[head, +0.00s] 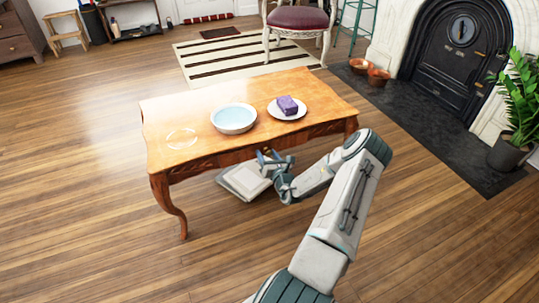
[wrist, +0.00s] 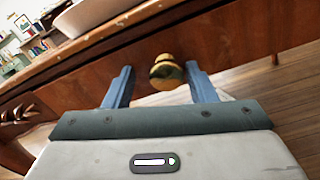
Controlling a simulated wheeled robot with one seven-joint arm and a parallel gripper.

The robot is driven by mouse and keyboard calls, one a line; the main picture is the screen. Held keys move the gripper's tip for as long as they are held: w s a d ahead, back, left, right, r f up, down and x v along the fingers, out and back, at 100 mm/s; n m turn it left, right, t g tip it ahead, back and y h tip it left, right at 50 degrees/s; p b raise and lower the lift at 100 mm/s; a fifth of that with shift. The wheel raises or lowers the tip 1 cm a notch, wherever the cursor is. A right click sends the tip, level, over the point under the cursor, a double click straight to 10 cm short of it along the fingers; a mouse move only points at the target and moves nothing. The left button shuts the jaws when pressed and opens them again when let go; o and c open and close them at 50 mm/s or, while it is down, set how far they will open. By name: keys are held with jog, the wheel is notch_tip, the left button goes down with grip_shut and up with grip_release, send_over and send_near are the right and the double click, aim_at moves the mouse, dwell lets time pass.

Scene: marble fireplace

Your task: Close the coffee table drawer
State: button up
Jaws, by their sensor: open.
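The wooden coffee table (head: 172,108) stands in the middle of the head view, its front edge towards me. In the wrist view its reddish-brown front (wrist: 240,45) fills the upper part, with a brass knob (wrist: 166,76) on it. My gripper (head: 268,158) is at the table's front, just below the top edge. In the wrist view its two blue fingers (wrist: 159,70) are spread, one on each side of the knob; I cannot tell whether either touches it. How far the drawer stands out is hard to tell, as my gripper partly covers it.
On the table are a glass dish (head: 181,138), a pale blue bowl (head: 234,118) and a plate (head: 274,112) with a purple block (head: 288,105). Books (head: 243,180) lie below the table. Open floor (head: 90,230) spreads to the left.

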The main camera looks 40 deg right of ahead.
jog(key=p+v, duration=0.3)
jog(key=v, duration=1)
jog(key=shift+s+d+p, duration=0.3)
jog(key=shift+s, duration=0.05)
